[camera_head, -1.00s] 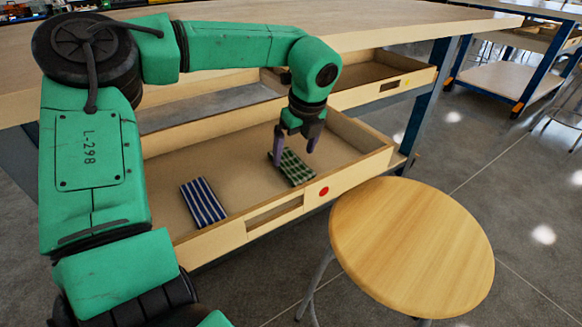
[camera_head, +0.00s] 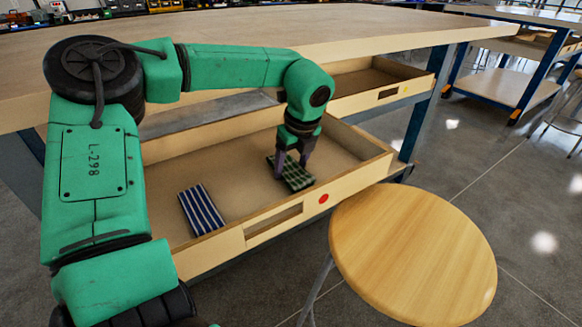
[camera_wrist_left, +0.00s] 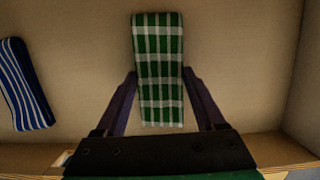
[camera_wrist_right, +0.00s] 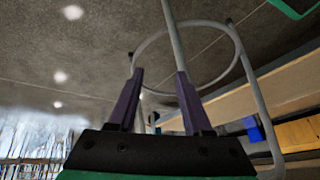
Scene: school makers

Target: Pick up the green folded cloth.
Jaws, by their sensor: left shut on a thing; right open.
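The green checked folded cloth (camera_head: 297,181) lies in the open lower drawer, near its front wall. It also shows in the left wrist view (camera_wrist_left: 158,50). My left gripper (camera_head: 291,170) points down over it, one finger on each long side. In the left wrist view my left gripper (camera_wrist_left: 159,74) is shut on the cloth, its fingertips against both edges. I see no clear gap between the cloth and the drawer floor. My right gripper (camera_wrist_right: 160,72) is open and empty, over the floor and a stool's metal frame.
A blue-and-white striped cloth (camera_head: 202,209) lies in the same drawer (camera_head: 236,163), left of the green one. A round wooden stool (camera_head: 413,250) stands close to the drawer's front right. Another open drawer (camera_head: 368,81) is behind, under the tabletop (camera_head: 390,28).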

